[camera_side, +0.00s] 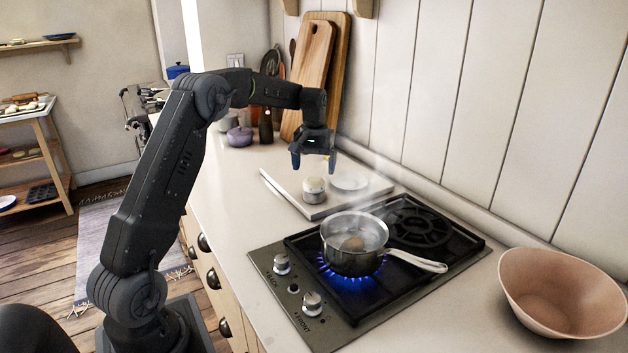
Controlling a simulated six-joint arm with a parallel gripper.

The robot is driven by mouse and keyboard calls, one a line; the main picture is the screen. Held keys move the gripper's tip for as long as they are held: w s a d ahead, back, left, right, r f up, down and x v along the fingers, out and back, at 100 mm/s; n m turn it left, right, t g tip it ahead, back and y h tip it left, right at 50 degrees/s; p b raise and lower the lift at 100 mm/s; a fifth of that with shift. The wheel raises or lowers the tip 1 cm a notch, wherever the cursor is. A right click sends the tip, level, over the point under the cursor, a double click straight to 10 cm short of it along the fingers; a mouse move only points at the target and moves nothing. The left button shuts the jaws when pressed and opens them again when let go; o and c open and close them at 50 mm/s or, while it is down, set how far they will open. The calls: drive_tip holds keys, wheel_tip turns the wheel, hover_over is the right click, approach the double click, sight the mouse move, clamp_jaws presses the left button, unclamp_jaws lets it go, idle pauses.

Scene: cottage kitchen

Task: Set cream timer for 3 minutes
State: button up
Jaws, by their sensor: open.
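The cream timer (314,190) is a small rounded object standing on a pale tray (279,191) behind the stove. The setting on its dial is too small to read. My gripper (313,164) is open and empty, pointing down just above the timer and apart from it. Its blue-tipped fingers are spread to either side, over the tray.
A steaming saucepan (354,255) with something round in it sits over a lit blue flame on the stove (408,272), its handle pointing right. A white dish (349,180) lies on the tray. A pinkish bowl (563,300) stands at right. Cutting boards (309,80) lean behind.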

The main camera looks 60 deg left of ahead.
sight(314, 180)
wheel_tip(314, 180, down, 5)
drive_tip(key=shift+r, duration=0.1)
idle(0.3)
drive_tip(key=c, duration=0.9)
drive_tip(key=shift+m, duration=0.5)
drive_tip(key=shift+c, duration=0.2)
drive_tip(key=o, duration=0.9)
drive_tip(key=shift+o, duration=0.2)
